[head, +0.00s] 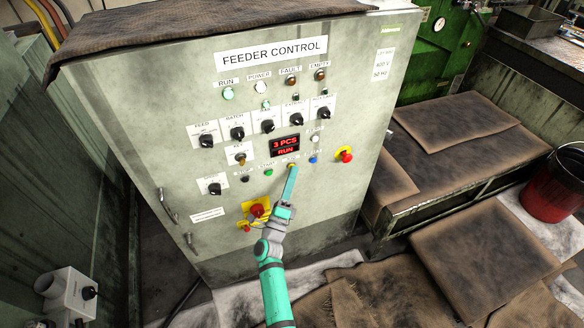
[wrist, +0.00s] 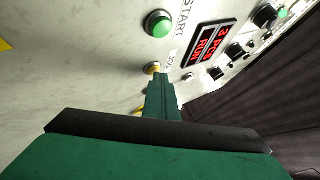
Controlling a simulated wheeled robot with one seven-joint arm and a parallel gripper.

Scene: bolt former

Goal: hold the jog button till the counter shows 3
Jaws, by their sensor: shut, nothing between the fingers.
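The counter (head: 285,146) on the feeder control cabinet reads "3 PCS" with "RUN" below it; the same red display shows in the wrist view (wrist: 208,47). The yellow jog button (wrist: 152,68) sits below the counter, beside the green start button (wrist: 158,24). In the head view the jog button (head: 291,165) shows just above my fingertips. My gripper (head: 292,172) is shut and empty, its tip at the jog button. The tip covers part of the button, and I cannot tell whether it is pressed in.
A red and yellow switch (head: 257,210) is low, left of my gripper. Several black knobs (head: 237,133) fill the panel.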

